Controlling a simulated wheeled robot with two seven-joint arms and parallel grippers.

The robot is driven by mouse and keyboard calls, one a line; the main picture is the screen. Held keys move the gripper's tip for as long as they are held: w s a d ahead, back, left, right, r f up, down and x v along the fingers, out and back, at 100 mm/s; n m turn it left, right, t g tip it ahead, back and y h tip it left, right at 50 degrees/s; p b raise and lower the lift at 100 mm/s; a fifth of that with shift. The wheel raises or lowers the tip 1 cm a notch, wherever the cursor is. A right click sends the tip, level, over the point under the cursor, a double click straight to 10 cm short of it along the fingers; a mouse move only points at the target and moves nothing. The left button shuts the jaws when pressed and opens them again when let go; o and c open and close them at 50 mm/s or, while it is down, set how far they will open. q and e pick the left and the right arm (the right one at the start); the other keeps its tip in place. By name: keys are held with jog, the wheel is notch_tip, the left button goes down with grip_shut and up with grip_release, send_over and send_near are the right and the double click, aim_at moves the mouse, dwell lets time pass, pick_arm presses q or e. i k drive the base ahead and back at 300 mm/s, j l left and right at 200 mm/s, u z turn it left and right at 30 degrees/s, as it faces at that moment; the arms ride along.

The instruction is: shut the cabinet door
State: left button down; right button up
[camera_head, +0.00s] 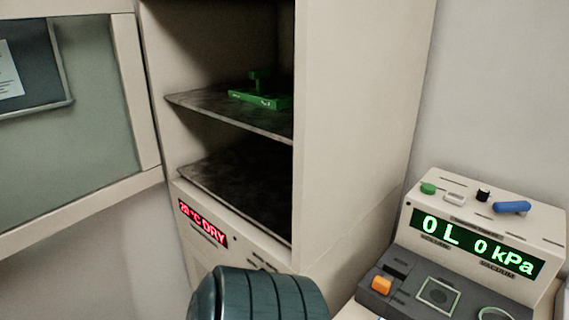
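The cabinet door (150,95) stands wide open, swung out to the left, with a pale frame around a greenish glass pane. The beige cabinet (350,130) stands in the middle with its front opening uncovered. Inside are two dark speckled shelves, an upper shelf (205,102) and a lower shelf (235,185). A green object (260,98) with a flat base and a raised part rests on the upper shelf. A red display (203,223) reading "DRY" is on the cabinet front below the opening. Neither of my grippers shows in the head view.
A beige instrument (550,250) with a green-lit display reading "0 L 0 kPa" stands at the right, with an orange button (381,284) and a blue lever (511,207). A framed sheet (35,60) shows at the far left. The space between door and cabinet opening looks clear.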

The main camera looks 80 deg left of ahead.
aim_at(122, 19)
jog(key=u, duration=0.45)
jog(key=i+l+u, duration=0.1)
jog(key=u, duration=0.8)
jog(key=l+u, duration=0.15)
jog(key=u, duration=0.3)
jog(key=i+l+u, duration=0.1)
jog(key=u, duration=0.35)
jog(key=l+u, duration=0.1)
jog(key=u, duration=0.35)
